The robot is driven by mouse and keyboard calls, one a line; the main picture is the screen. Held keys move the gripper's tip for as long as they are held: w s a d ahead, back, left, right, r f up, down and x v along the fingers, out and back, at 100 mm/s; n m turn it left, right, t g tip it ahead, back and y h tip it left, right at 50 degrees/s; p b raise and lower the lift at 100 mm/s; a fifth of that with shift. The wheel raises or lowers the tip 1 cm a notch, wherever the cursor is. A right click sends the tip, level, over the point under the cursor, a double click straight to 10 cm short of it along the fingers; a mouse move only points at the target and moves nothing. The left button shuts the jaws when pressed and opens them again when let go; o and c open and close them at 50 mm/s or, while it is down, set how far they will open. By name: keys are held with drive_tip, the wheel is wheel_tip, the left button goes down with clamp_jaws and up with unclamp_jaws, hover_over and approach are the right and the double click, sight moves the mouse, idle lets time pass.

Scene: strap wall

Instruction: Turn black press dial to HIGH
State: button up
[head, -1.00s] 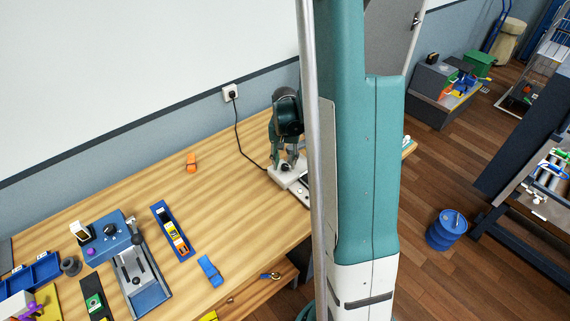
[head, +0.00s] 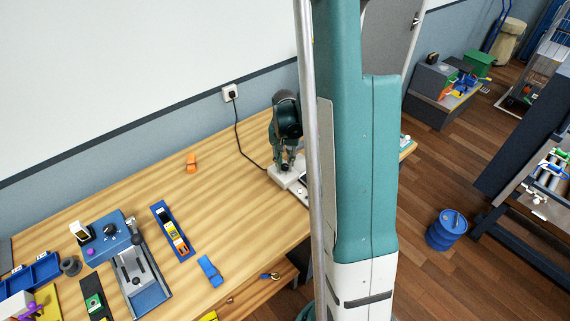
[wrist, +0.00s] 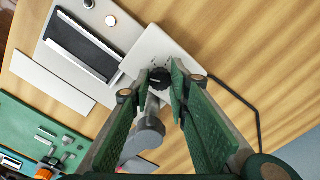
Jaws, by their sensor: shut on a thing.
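The black press dial (wrist: 160,77) is a small round knob with a light pointer mark, on a white press housing (wrist: 160,48) in the wrist view. My gripper (wrist: 157,79) has its two green fingers on either side of the dial and is shut on it. Scale markings beside the dial are too small to read. In the head view my gripper (head: 286,164) reaches down to the white press (head: 283,177) at the far right end of the table. The dial cannot be made out clearly there, and my arm column hides part of the press.
A black cable runs from the press to a wall socket (head: 230,92). An orange clamp (head: 191,162) lies on the table. The table's middle is clear.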

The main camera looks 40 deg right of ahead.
drive_tip(key=shift+n+b, duration=0.35)
drive_tip(key=shift+n, duration=0.05)
drive_tip(key=n+b, duration=0.3)
drive_tip(key=n, duration=0.1)
drive_tip(key=shift+f, duration=0.15)
drive_tip(key=n+b, duration=0.2)
drive_tip(key=n, duration=0.3)
idle(0.4)
drive_tip(key=o, duration=0.9)
drive_tip(key=shift+r+m, duration=0.2)
drive_tip(key=shift+m, duration=0.1)
